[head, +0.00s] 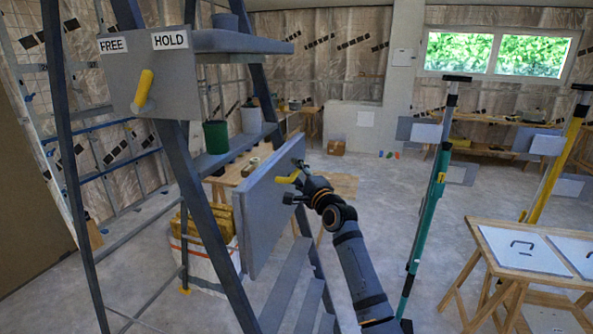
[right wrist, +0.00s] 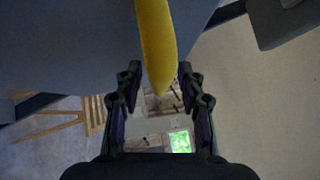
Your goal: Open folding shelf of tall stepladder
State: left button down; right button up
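The tall stepladder (head: 182,165) stands at the left of the head view. The grey folding shelf (head: 262,215) hangs steeply tilted, nearly upright, on its right side. A yellow handle (head: 287,179) sticks out from the shelf near its upper right edge. My right gripper (head: 292,187) is at this handle. In the right wrist view the yellow handle (right wrist: 156,45) reaches down between the fingers of my right gripper (right wrist: 160,76), which are spread with gaps on both sides. A plate (head: 150,85) marked FREE and HOLD carries a yellow lever (head: 145,88), under neither label squarely. My left gripper is out of view.
A green cup (head: 215,137) and a grey cup (head: 251,118) stand on a ladder step. A teal prop (head: 428,215) rises right of my right arm. A wooden table (head: 540,250) stands at the right. Concrete floor between is open.

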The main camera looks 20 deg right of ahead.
grip_shut()
dwell(0.3)
jog(key=shift+f, duration=0.1)
